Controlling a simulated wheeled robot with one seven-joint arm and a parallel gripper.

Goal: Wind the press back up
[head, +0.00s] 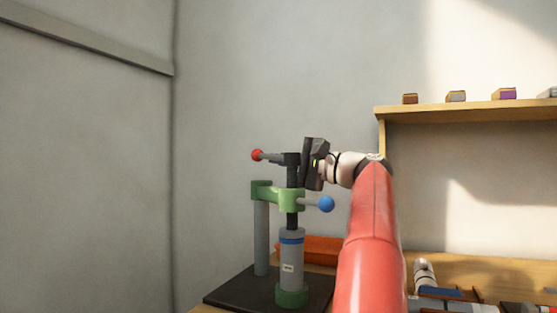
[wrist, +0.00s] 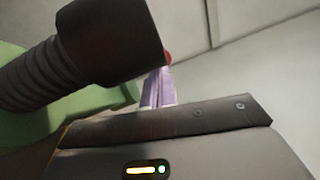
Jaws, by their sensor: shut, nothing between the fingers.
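The press stands on a dark base plate (head: 232,290), with a grey column and a green arm (head: 264,190). A black threaded screw (head: 292,214) runs through the arm; its dark head and thread fill the upper left of the wrist view (wrist: 110,40). A bar at the screw's top ends in a red knob (head: 257,155), which also peeks out behind the head in the wrist view (wrist: 168,57). A blue knob (head: 326,204) sticks out right of the green arm. My gripper (head: 306,163) is shut and empty beside the screw head; contact cannot be told.
A grey cylinder with a blue band (head: 291,262) stands below the screw. An orange object (head: 325,249) lies behind the press. A wooden shelf (head: 450,110) with several small blocks is at right. The wall left of the press is clear.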

